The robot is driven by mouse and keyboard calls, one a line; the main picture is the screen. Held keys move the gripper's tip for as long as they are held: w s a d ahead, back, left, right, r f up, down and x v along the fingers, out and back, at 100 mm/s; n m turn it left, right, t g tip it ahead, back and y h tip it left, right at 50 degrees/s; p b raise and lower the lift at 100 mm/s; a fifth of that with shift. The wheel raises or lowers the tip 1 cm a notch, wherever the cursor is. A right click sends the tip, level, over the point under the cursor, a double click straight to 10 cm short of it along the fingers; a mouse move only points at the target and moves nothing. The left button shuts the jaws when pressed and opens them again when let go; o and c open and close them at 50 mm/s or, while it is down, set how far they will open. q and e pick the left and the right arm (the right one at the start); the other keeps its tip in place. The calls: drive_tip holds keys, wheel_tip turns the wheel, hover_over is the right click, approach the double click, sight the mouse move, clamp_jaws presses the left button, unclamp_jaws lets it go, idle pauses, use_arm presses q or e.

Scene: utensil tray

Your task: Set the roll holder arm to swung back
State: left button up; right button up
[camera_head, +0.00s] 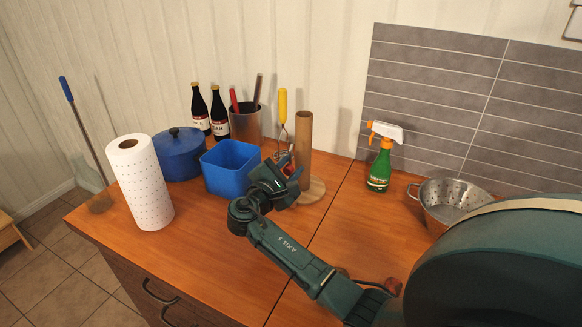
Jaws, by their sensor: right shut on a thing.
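The roll holder stands on the counter with a round wooden base (314,190) and an upright brown post (304,138). My right gripper (288,170) is at the left side of the post, low near the base. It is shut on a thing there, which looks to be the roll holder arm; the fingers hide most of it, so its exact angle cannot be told. My left gripper is not in view.
A blue bin (230,168), blue pot (179,154) and paper towel roll (142,182) stand left. A yellow-handled whisk (283,105) is close behind my gripper. A spray bottle (380,165) and colander (446,203) stand right.

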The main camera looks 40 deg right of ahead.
clamp_jaws()
drive_tip(key=shift+s+a+f, duration=0.1)
drive_tip(key=shift+a+f, duration=0.1)
drive_tip(key=shift+a, duration=0.1)
drive_tip(key=shift+s+a+f, duration=0.15)
drive_tip(key=shift+s+a, duration=0.1)
drive_tip(key=shift+a, duration=0.15)
drive_tip(key=shift+h, duration=0.6)
drive_tip(key=shift+s+a+f+b, duration=0.15)
drive_tip(key=shift+s+a+f, duration=0.15)
drive_tip(key=shift+a, duration=0.4)
drive_tip(key=shift+s+a+f+b, duration=0.25)
drive_tip(key=shift+s+a, duration=0.15)
drive_tip(key=shift+a, duration=0.25)
drive_tip(key=shift+s+a+f+b, duration=0.1)
drive_tip(key=shift+s+a+f, duration=0.2)
drive_tip(key=shift+a, duration=0.4)
